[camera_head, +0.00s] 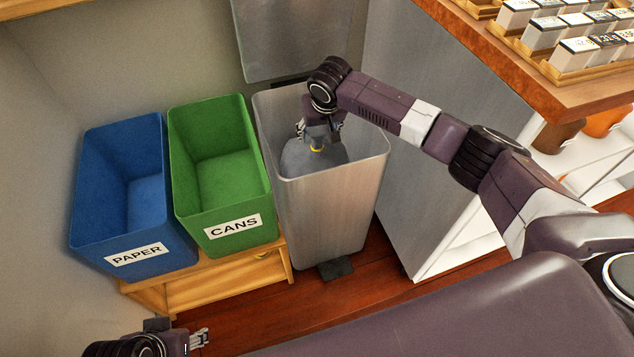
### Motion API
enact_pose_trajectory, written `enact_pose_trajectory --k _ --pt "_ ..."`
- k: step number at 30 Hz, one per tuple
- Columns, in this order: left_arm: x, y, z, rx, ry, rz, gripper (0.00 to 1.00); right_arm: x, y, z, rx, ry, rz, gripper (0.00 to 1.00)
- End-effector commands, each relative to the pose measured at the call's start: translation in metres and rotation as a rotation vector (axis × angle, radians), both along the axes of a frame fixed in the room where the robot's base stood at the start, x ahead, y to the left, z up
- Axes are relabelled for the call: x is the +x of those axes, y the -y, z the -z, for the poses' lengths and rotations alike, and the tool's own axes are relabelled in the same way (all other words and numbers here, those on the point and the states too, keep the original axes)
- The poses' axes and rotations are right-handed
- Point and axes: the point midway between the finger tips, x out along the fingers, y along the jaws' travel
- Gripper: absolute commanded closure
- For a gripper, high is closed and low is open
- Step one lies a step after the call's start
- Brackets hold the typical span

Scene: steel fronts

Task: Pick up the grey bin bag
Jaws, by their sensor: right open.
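My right gripper (317,143) reaches down into the bin's mouth, right over the bag's neck. Its jaws are open, and the gripper hides part of the bag's top. I cannot tell whether the fingers touch the bag. My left gripper (199,339) is low at the bottom left, away from the bin, with only its tip end in view. Whether it is open is unclear.
A blue PAPER bin (95,215) and a green CANS bin (187,215) stand on a low wooden rack (225,283) left of the steel bin. A grey cabinet side (432,140) and a wooden counter (480,60) with small boxes stand on the right.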

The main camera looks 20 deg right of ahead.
Motion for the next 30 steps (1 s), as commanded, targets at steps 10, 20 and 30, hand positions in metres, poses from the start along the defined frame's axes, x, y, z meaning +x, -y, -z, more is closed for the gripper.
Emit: enact_pose_trajectory --k 10,20,30 --pt "-0.004 -0.001 -0.003 0.0 0.006 -0.001 0.6 0.01 0.0 0.03 0.0 -0.001 -0.001 0.46" --pt "-0.004 -0.001 -0.003 0.001 0.006 -0.001 0.6 0.01 0.0 0.03 0.0 0.0 -0.001 0.58" --pt "-0.004 -0.001 -0.003 0.001 0.006 -0.001 0.6 0.01 0.0 0.03 0.0 -0.001 0.0 0.96"
